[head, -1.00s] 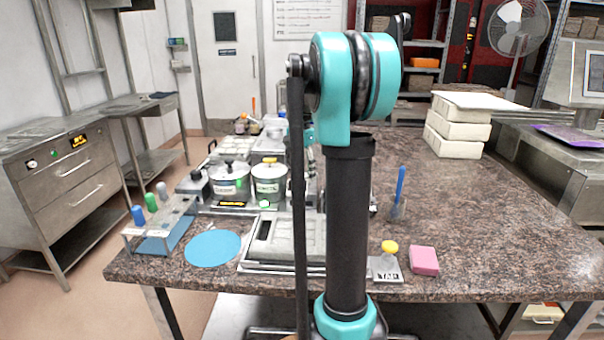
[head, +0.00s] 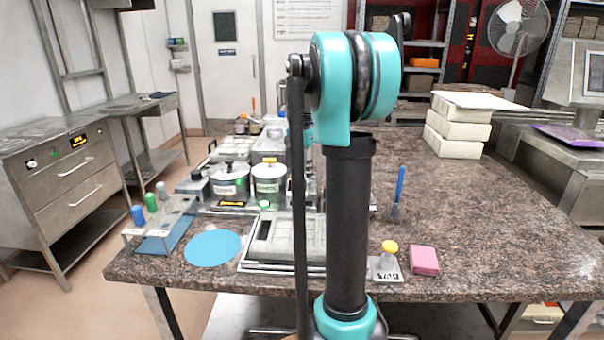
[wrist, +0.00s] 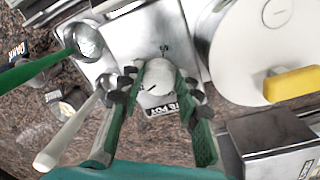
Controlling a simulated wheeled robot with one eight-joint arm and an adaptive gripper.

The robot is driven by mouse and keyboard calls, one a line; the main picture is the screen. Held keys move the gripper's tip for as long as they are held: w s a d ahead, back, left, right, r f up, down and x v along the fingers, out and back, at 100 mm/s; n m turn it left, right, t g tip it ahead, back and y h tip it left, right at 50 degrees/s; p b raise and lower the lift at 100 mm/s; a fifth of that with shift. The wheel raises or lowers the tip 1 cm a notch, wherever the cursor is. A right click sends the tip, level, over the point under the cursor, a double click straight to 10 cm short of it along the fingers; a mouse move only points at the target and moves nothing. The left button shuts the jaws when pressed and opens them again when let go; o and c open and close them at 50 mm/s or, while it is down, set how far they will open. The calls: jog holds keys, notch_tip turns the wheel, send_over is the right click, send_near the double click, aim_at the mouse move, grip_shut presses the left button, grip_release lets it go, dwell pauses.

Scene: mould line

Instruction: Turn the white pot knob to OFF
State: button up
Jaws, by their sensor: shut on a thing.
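In the wrist view the white knob (wrist: 158,76) sits on a steel panel (wrist: 150,28), with a short dark line on its lower left part. A label reading "...TE POT" shows just below it, partly covered. My gripper (wrist: 158,84) has its two green fingers on either side of the knob, shut on it. A small dark mark is on the panel above the knob. In the head view my arm stands in front, and I cannot make out the gripper or the knob there.
A white round lid with a yellow handle (wrist: 292,83) is right of the gripper in the wrist view. A green-handled ladle (wrist: 30,73) and a pale-handled tool (wrist: 66,138) lie to the left. Two lidded pots (head: 229,182) stand in the head view.

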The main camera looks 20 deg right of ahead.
aim_at(302, 176)
jog(key=n, duration=1)
jog(key=shift+s+d, duration=0.1)
jog(key=shift+n+t, duration=0.3)
jog(key=shift+n, duration=1.3)
jog(key=shift+d, duration=0.1)
jog(key=o, duration=1.2)
jog(key=shift+c, duration=0.2)
notch_tip(302, 176, up, 12)
jog(key=shift+a, duration=0.35)
jog(key=shift+s, duration=0.15)
